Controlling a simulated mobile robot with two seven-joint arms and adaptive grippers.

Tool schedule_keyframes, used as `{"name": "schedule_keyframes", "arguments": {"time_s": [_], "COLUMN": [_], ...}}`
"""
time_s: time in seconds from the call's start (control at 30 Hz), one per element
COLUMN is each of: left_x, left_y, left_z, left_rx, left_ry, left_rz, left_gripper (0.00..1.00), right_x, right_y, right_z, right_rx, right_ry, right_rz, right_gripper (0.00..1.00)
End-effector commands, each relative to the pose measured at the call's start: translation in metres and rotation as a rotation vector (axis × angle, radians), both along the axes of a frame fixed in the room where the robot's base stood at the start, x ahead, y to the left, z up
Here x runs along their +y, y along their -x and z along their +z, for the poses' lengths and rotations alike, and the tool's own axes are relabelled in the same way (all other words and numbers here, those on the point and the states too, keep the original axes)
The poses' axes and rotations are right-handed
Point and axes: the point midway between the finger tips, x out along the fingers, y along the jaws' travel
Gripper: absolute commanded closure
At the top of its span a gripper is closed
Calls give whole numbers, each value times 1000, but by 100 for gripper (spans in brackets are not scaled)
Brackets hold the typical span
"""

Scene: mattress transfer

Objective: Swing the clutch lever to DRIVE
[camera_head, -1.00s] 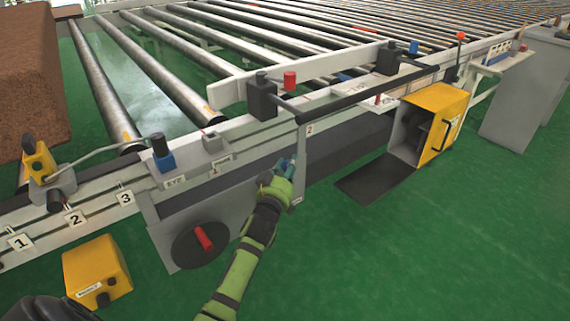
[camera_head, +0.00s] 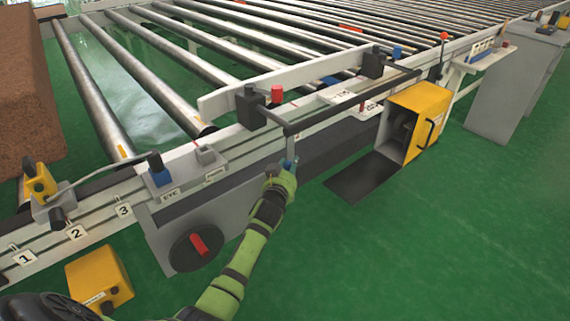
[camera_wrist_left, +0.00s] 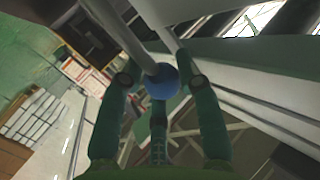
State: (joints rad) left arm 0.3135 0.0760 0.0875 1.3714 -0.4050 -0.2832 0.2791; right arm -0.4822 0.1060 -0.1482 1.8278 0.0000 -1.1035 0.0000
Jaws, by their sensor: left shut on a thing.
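My left gripper (camera_head: 287,168) is at the front of the conveyor, under the left end of a long dark bar. It is shut on the lever, a slim grey rod (camera_head: 291,147) that rises from between its fingers. In the left wrist view the rod (camera_wrist_left: 137,42) ends in a blue ball knob (camera_wrist_left: 161,81), which sits between the green fingers (camera_wrist_left: 160,95). In the head view the fingers mostly hide the knob. No DRIVE mark is readable. My right gripper is not in view.
A dark dial with a red handle (camera_head: 199,244) is on the grey front panel, left of my arm. An open yellow box (camera_head: 428,115) with a dark flap (camera_head: 362,177) is to the right. A yellow box (camera_head: 98,277) sits lower left. The green floor at right is clear.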

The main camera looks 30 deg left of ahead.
Motion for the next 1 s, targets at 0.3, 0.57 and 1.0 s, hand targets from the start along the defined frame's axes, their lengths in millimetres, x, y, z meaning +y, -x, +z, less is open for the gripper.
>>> {"name": "schedule_keyframes", "arguments": {"time_s": [0.3, 0.57, 1.0], "left_x": [-1, -6, -9], "left_y": [-22, -34, -39], "left_z": [4, -3, -6], "left_rx": [113, 190, 218], "left_ry": [-65, -96, -112], "left_rz": [9, 8, 7], "left_gripper": [100, 100, 100], "right_x": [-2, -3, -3], "right_y": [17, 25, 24], "right_z": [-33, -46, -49], "right_rx": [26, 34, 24], "right_ry": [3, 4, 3], "right_rz": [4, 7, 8], "right_gripper": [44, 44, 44]}}
